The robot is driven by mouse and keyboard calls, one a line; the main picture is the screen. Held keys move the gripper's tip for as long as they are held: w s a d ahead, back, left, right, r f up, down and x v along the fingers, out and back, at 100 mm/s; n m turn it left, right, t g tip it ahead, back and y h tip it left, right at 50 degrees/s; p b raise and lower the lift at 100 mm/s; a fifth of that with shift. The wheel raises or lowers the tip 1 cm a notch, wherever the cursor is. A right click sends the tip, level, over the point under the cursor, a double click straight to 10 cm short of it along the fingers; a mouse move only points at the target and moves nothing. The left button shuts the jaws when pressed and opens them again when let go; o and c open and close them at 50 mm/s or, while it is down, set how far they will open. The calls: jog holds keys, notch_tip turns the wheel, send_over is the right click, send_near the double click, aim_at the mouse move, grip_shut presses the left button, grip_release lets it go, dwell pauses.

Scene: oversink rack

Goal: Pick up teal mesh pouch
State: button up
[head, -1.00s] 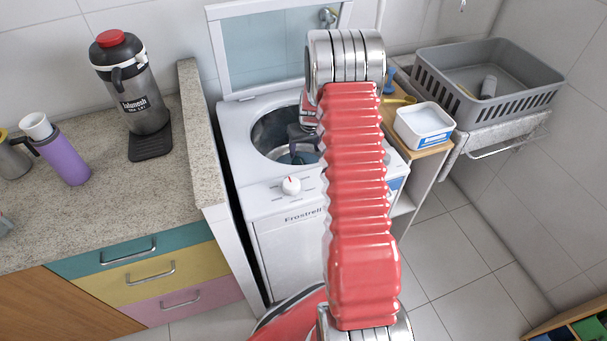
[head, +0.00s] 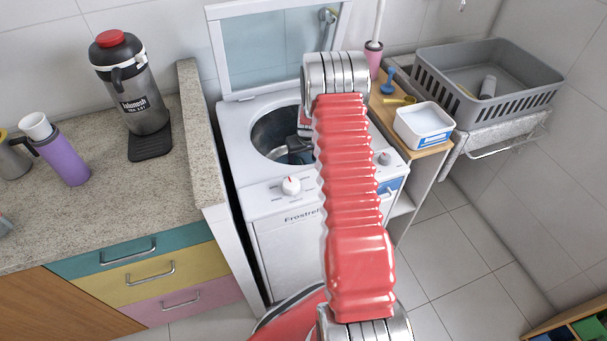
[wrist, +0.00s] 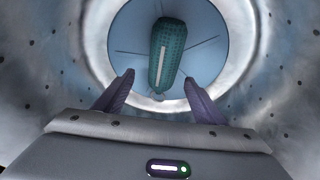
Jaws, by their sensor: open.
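The teal mesh pouch (wrist: 167,55) lies at the bottom of the washing machine drum in the wrist view, with a pale strip along its side. My gripper (wrist: 158,92) is open and empty, its two purple fingers spread wide. The pouch shows beyond the fingertips, between them and slightly right of centre, apart from both. In the head view my gripper is inside the drum opening of the white top-loading washer (head: 260,205), mostly hidden by my red arm. The pouch cannot be made out in the head view.
The perforated drum wall (wrist: 285,85) surrounds my gripper closely. The washer's lid (head: 265,55) stands open behind. A speckled counter (head: 100,200) stands at left.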

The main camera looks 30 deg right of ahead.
jog(key=shift+x, duration=2.65)
jog(key=shift+w+a, duration=0.1)
jog(key=shift+a, duration=0.15)
jog(key=shift+c, duration=0.6)
jog(key=shift+r, duration=0.1)
jog(key=c, duration=1.2)
jog(key=shift+r, duration=0.1)
notch_tip(320, 180, up, 10)
jog(key=shift+f, duration=0.1)
